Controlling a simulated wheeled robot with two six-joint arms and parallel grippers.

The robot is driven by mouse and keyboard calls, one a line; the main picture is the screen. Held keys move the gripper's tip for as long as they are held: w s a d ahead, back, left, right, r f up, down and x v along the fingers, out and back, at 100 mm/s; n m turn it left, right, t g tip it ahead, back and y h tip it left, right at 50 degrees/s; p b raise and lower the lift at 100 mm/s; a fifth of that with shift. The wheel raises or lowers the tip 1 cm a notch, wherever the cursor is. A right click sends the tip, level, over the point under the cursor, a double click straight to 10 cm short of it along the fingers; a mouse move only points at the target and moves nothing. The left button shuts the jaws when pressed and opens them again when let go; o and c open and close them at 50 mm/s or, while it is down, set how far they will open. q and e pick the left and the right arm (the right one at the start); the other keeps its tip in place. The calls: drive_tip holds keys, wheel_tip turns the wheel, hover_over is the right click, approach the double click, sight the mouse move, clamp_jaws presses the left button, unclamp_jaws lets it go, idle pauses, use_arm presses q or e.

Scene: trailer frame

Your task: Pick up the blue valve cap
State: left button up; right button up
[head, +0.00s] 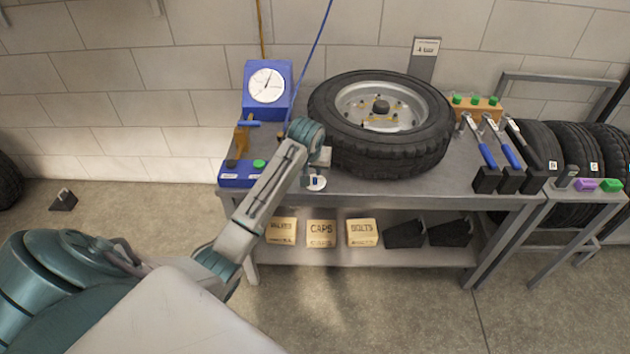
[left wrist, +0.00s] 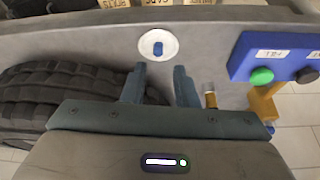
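The blue valve cap (left wrist: 158,48) stands in a small round white dish (left wrist: 145,54) near the edge of the workbench, as the left wrist view shows. In the head view the dish (head: 321,187) is at the bench's front edge, partly covered by my gripper. My left gripper (left wrist: 160,71) is open, with nothing between its two blue-grey fingers. The cap lies just beyond the fingertips, roughly in line with the gap. The left gripper also shows in the head view (head: 316,167), over the bench front. My right gripper is in neither view.
A wheel with tyre (head: 345,151) lies on the bench close to my left gripper. A blue box with a green button (head: 239,178) stands left of the dish, below a dial gauge (head: 267,86). Torque wrenches (head: 488,156) stand at the right. Labelled boxes (head: 321,233) sit on the lower shelf.

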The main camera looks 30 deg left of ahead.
use_arm(q)
drive_tip(key=w+r, duration=0.1)
hover_over(315, 179)
drive_tip(key=s, duration=0.2)
drive_tip(key=f, duration=0.4)
drive_tip(key=shift+w+d+f, duration=0.1)
drive_tip(key=shift+d+f, duration=0.15)
drive_tip(key=shift+f, duration=0.15)
drive_tip(key=shift+d+p+x, duration=0.2)
drive_tip(key=shift+p+x, duration=0.4)
drive_tip(key=shift+x, duration=2.05)
clamp_jaws()
